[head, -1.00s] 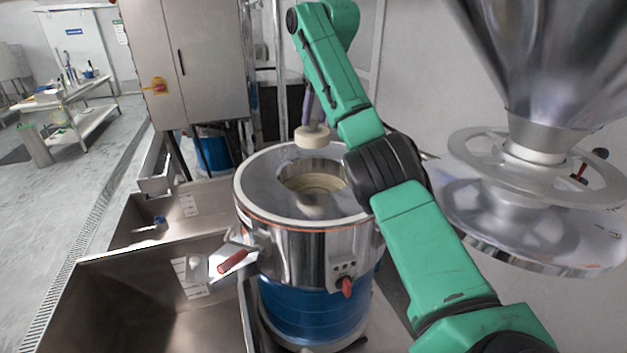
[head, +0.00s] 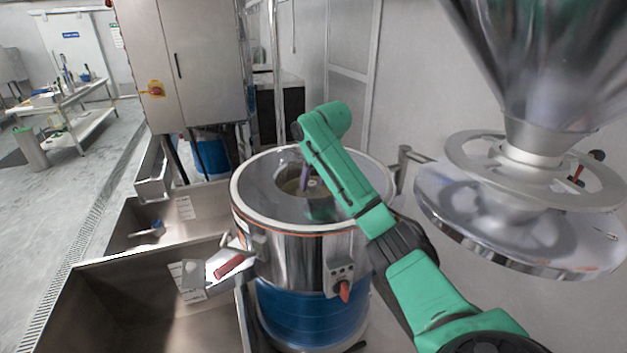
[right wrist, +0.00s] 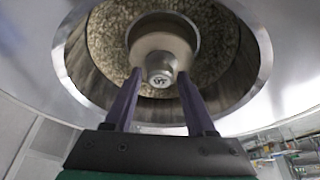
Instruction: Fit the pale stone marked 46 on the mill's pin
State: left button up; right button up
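The mill (head: 262,205) is a round steel drum with an open well on a blue base. In the right wrist view, a pale round stone (right wrist: 163,38) sits down in the well, with a small knob (right wrist: 161,68) whose mark is hard to read. My right gripper (head: 304,180) reaches down into the well. In the right wrist view its two purple fingers (right wrist: 159,75) stand on either side of the knob, with a narrow gap to each side, so it looks open. The pin is hidden, so I cannot tell how the stone sits on it. My left gripper is not in view.
A steel hopper with a round plate (head: 520,225) hangs at the right. Steel bins (head: 150,300) stand at the left of the mill, and a spout with a red handle (head: 229,266) juts toward them. A cabinet (head: 190,65) stands behind.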

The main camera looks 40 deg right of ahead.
jog(key=shift+o, duration=0.3)
jog(key=shift+w, duration=0.1)
jog(key=shift+a+r, duration=0.1)
jog(key=shift+r, duration=0.05)
jog(key=shift+s+a+r, duration=0.1)
jog(key=shift+s+r, duration=0.2)
jog(key=shift+s, duration=0.05)
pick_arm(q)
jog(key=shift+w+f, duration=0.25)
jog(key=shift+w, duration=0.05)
pick_arm(e)
jog(key=d+v, duration=0.1)
jog(key=v, duration=1)
jog(key=shift+a+r, duration=0.15)
jog(key=shift+a, duration=0.25)
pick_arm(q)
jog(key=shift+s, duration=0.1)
